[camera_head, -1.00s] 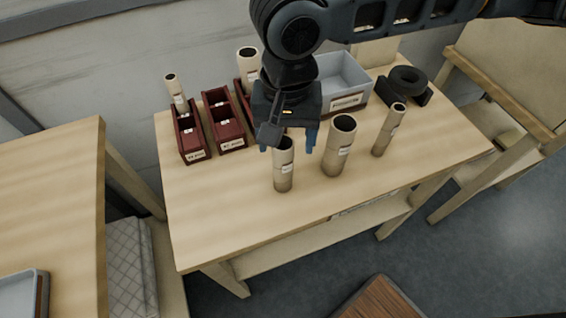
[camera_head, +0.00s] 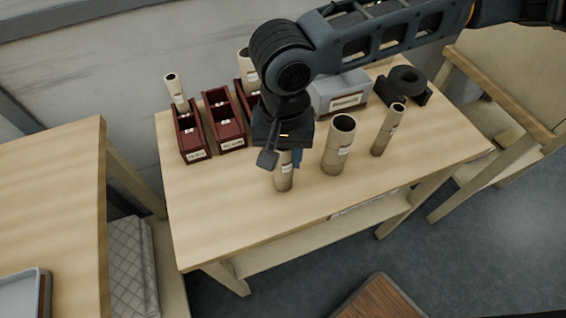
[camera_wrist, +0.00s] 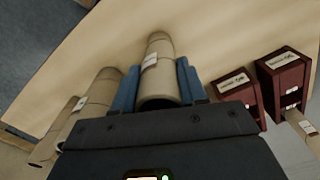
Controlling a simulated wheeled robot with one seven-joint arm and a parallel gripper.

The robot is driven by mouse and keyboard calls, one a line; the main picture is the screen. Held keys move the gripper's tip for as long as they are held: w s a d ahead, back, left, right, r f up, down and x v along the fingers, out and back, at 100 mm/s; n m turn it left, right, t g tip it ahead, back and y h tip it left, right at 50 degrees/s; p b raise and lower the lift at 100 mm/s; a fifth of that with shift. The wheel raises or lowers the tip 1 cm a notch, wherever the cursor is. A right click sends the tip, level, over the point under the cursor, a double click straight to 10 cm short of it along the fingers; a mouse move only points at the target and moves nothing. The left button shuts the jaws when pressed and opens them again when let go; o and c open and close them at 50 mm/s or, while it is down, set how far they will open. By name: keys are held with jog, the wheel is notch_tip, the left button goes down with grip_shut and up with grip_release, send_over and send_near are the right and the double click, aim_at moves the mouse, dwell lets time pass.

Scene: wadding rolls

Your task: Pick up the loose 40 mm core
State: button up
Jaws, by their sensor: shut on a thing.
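The core in my grip is a tan cardboard tube with a white label, upright on the table; it shows in the head view (camera_head: 284,180) and between my blue fingers in the wrist view (camera_wrist: 159,62). My gripper (camera_head: 287,157) is over its top and shut on it; the wrist view also shows my gripper (camera_wrist: 158,88) with a finger on each side. A wider core (camera_head: 338,150) stands just to the right, and a slimmer core (camera_head: 388,132) farther right. The tube's top end is hidden by my gripper in the head view.
Dark red labelled bins (camera_head: 225,122) stand at the back left, with cores in some. A grey box (camera_head: 342,92) and a black holder with a ring (camera_head: 405,82) stand at the back right. The table's (camera_head: 230,225) front left is clear.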

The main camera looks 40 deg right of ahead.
jog(key=c, duration=0.4)
